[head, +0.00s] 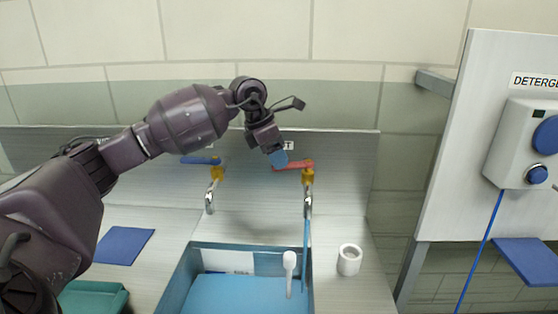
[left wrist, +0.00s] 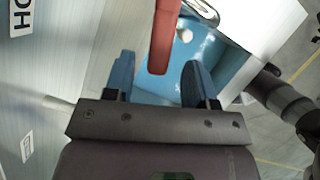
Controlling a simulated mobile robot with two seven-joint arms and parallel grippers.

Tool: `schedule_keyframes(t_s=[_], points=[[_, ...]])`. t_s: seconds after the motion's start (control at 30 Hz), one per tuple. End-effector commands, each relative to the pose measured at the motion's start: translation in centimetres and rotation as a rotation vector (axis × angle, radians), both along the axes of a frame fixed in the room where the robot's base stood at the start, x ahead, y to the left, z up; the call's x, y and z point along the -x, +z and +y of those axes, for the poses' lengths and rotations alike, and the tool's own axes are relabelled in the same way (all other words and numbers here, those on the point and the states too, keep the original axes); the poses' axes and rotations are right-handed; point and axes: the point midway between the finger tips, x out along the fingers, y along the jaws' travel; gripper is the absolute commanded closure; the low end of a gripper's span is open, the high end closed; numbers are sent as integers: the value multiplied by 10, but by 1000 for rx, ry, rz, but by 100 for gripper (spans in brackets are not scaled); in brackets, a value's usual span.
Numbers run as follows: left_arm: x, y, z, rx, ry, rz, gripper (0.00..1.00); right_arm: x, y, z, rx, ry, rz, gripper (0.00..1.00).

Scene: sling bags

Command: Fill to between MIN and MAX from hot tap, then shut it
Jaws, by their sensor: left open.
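The hot tap has a red lever (head: 293,165) on a yellow valve, with a curved metal spout. My left gripper (head: 280,158) is open at the lever's left end. In the left wrist view the red lever (left wrist: 164,35) reaches between the two blue fingertips (left wrist: 160,80) without visible contact on either side. A thin blue strip (head: 306,240), seemingly running water, drops from the hot spout into the blue basin (head: 176,285). The basin holds a flat blue surface (head: 235,297). A white panel (head: 240,262) shows at its back wall; its marks are unreadable. My right gripper is not in view.
A blue-lever tap (head: 201,160) stands left of the hot tap. A white-headed utensil (head: 289,262) is in the basin. A white cup (head: 349,260) stands right of it. A blue cloth (head: 123,246) and green tray (head: 92,298) lie left. A detergent dispenser (head: 518,145) is at right.

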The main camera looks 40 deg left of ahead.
Motion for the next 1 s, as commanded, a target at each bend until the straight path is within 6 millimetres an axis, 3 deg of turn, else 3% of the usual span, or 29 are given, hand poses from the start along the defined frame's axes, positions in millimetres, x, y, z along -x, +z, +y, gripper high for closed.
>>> schedule_keyframes(t_s=[0.2, 0.53, 0.87, 1.0], points=[[-5, -16, -4, 1, 0, 1, 49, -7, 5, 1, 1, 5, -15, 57], [-5, -18, -5, 0, 0, 0, 49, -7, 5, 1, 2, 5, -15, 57], [-5, -18, -5, 0, 0, 0, 100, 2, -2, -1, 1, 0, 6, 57], [-5, -17, -5, 0, 0, 0, 100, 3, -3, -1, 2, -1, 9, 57]])
